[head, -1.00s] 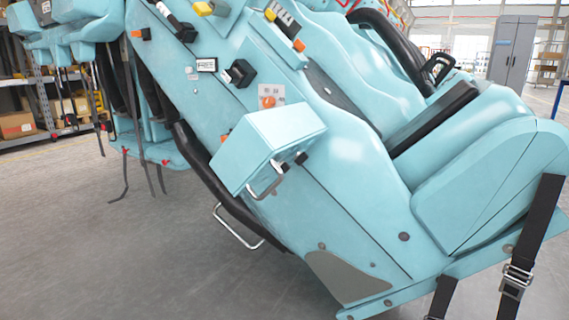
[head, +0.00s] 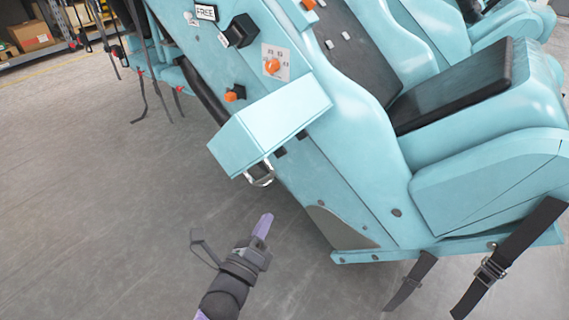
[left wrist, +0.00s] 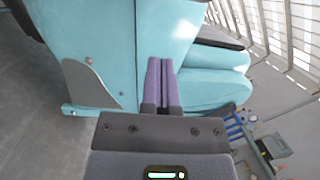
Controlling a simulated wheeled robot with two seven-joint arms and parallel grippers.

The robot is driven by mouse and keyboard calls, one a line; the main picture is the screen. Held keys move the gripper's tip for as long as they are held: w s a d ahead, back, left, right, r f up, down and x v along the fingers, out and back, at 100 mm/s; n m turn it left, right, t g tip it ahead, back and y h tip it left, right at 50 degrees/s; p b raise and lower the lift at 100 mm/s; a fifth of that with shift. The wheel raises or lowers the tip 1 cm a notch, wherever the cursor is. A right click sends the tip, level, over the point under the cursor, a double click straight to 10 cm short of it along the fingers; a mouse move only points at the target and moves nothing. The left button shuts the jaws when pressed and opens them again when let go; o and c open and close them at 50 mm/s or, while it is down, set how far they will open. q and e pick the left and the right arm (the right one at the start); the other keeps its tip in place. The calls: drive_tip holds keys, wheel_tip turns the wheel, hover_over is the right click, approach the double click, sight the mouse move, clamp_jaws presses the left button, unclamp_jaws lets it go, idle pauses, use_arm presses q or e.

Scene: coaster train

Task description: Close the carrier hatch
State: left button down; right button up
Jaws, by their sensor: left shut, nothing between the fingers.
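The carrier is a light-blue coaster car (head: 350,150) that stands tilted in the head view. Its boxy light-blue hatch (head: 275,118) juts out from the side panel, with a metal handle (head: 261,175) at its lower edge. My left gripper (head: 266,217) is below the handle and apart from it, over the floor in the picture. Its purple fingers are together and empty, and they also show in the left wrist view (left wrist: 161,62) in front of the light-blue car body. The hatch cannot be made out in that wrist view. My right gripper is not in view.
An orange knob (head: 272,66) and a black switch box (head: 240,30) sit on the panel above the hatch. Black straps (head: 510,258) hang at the lower right. The grey floor (head: 90,200) is clear on the left. Shelves with boxes (head: 32,35) stand far back.

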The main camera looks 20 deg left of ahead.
use_arm(q)
drive_tip(key=b+x, duration=0.4)
drive_tip(key=x, duration=0.5)
drive_tip(key=s+a+r, duration=0.1)
drive_tip(key=s+a+r+p, duration=0.1)
drive_tip(key=shift+a, duration=0.25)
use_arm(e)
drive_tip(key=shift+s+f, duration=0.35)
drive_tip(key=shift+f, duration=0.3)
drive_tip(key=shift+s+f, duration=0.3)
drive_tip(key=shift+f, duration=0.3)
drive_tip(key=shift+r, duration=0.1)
